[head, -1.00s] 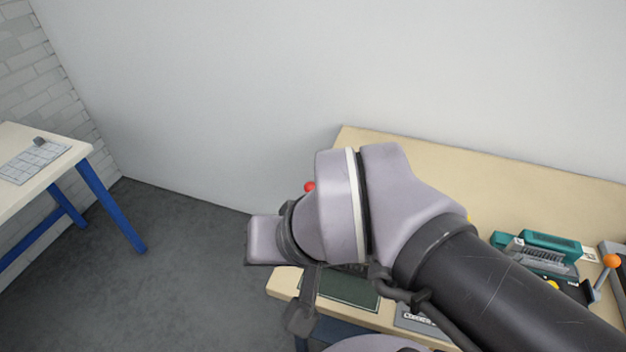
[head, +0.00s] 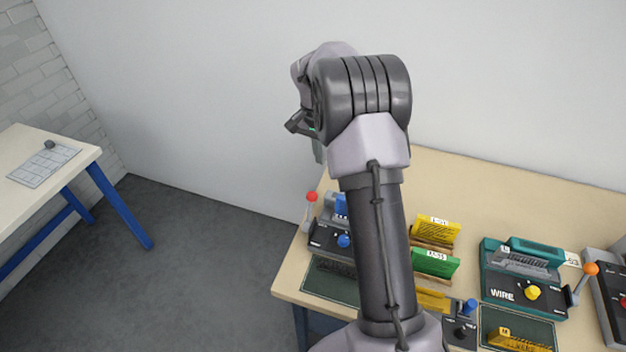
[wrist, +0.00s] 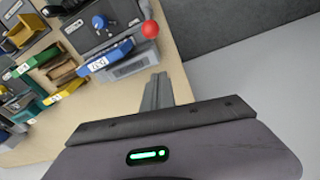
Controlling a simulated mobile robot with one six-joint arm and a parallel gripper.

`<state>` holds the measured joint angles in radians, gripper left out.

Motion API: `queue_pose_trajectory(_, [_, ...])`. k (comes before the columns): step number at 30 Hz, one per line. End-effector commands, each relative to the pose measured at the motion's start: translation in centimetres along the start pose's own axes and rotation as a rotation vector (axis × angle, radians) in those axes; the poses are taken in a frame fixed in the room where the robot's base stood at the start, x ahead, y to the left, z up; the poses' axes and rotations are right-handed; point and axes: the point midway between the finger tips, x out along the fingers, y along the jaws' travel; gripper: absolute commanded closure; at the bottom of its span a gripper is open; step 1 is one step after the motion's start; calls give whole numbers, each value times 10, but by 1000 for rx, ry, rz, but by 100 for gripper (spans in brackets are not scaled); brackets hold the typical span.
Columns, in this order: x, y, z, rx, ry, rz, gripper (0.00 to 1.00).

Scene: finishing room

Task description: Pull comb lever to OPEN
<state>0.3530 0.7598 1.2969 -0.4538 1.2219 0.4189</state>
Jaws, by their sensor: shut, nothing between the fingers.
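A lever with a red ball (head: 312,197) stands at the left side of a dark grey machine (head: 322,238) with a blue knob, at the table's left end. The red ball also shows in the wrist view (wrist: 150,29). Another lever with an orange ball (head: 591,269) is on the right side of the teal machine (head: 497,282) marked WIRE. I cannot read which machine is the comb. My gripper (wrist: 157,78) is shut and empty, above the table's edge and apart from the red ball. In the head view my arm hides part of the grey machine.
Yellow (head: 437,230) and green (head: 434,262) booklets stand in holders at mid table. A blue booklet (wrist: 106,56) is at the grey machine. A dark mat (head: 328,281) lies in front. Another table (head: 25,145) is at far left, with open floor between.

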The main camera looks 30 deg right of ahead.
Motion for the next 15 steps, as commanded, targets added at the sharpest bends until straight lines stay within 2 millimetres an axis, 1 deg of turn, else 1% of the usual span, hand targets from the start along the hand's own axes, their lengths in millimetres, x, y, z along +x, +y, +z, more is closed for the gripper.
queue_pose_trajectory(4, [1,0,0,-1,0,0,100])
queue_pose_trajectory(7, [9,0,1,-2,-2,1,100])
queue_pose_trajectory(11, [35,0,2,-3,-3,2,100])
queue_pose_trajectory(15, [66,0,2,-2,-3,1,100])
